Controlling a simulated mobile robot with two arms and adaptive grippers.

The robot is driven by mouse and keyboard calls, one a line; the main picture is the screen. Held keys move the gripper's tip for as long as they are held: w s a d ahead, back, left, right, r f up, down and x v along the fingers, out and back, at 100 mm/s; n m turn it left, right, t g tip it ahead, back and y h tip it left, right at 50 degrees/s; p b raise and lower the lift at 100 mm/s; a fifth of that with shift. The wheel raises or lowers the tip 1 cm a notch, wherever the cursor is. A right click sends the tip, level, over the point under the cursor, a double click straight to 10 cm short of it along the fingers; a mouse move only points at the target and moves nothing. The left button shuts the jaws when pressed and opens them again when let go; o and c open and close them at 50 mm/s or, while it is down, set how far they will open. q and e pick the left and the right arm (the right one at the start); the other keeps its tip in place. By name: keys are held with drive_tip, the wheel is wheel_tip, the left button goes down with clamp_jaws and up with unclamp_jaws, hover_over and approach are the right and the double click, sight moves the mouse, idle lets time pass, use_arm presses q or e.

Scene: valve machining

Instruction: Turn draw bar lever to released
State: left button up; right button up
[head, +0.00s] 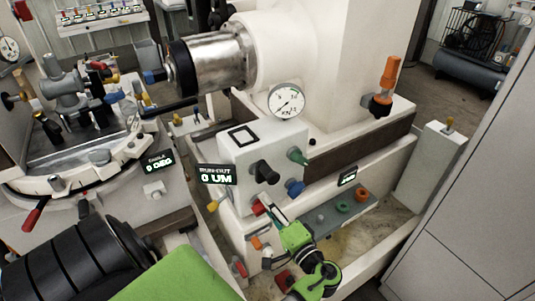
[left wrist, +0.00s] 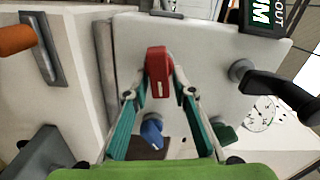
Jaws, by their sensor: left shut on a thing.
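A red lever handle (head: 258,208) sits low on the front of a white control box (head: 240,150). My left gripper (head: 268,212) is at this handle, its fingers pointing up toward the box. In the left wrist view the two fingers of my left gripper (left wrist: 160,88) close on the red handle (left wrist: 158,70) from both sides. The handle stands nearly upright in that view. No label for the draw bar lever is readable, and where the handle joins the box is hard to see. My right gripper is not in view.
Beside the red handle are a black knob (head: 265,172), a blue knob (head: 294,187) and a green knob (head: 297,156). A RUN-OUT display (head: 217,175) reads 0 UM. A dial gauge (head: 286,101) stands above. A grey tray (head: 325,222) with rings lies to the right.

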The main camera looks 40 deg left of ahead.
use_arm(q)
drive_tip(key=shift+f+m, duration=0.15)
drive_tip(key=shift+m, duration=0.85)
drive_tip(key=shift+a, duration=0.1)
drive_tip(key=o, duration=0.8)
drive_tip(key=shift+o, duration=0.2)
